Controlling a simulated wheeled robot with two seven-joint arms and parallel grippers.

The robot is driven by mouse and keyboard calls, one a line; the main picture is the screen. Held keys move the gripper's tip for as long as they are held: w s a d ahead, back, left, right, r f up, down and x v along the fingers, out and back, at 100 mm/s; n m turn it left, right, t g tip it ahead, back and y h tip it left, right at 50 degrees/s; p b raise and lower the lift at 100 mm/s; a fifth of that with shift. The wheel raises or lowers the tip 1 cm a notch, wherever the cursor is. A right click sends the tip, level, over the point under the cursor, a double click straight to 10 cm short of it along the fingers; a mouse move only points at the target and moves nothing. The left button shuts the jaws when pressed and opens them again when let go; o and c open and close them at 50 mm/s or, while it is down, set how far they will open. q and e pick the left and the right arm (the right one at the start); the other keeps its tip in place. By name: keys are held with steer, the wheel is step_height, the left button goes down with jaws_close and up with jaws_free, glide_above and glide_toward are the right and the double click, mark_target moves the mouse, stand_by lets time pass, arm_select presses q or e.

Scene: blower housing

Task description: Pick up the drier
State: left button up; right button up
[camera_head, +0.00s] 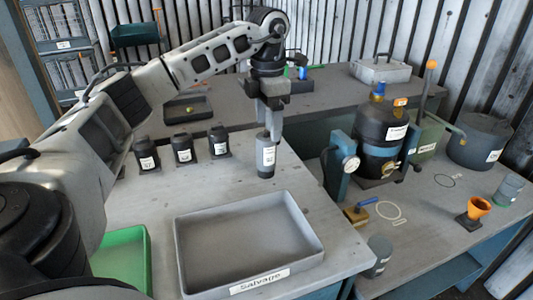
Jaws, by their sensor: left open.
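A grey cylinder with a white label (266,161) stands upright on the near table, behind the tray marked Salvage. It may be the drier; its label is too small to read. My left gripper (271,132) points straight down over it, its fingers at the cylinder's top. The jaws are open, and I cannot tell whether they touch it. Three dark labelled canisters, the left one (146,153), the middle one (183,149) and the right one (219,142), stand in a row to the left. My right gripper is not in view.
The grey Salvage tray (314,244) is empty at the table's front. A green tray (120,262) lies left of it. On the right bench stand a dark vessel (374,130), a teal gauge block (340,168), an orange funnel (478,207) and a large grey pot (480,142).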

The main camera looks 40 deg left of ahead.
mark_target(266, 131)
arm_select(q)
steer(key=shift+w+a+f+p, duration=0.1)
steer(key=shift+a+f+p, duration=0.1)
steer(key=shift+f, duration=1.35)
steer(key=shift+a+f+p, duration=0.15)
steer(key=shift+a+f, duration=0.05)
steer(key=shift+f, duration=1.35)
steer(key=shift+c, duration=0.3)
steer(key=c, duration=1.2)
steer(key=shift+r, duration=0.1)
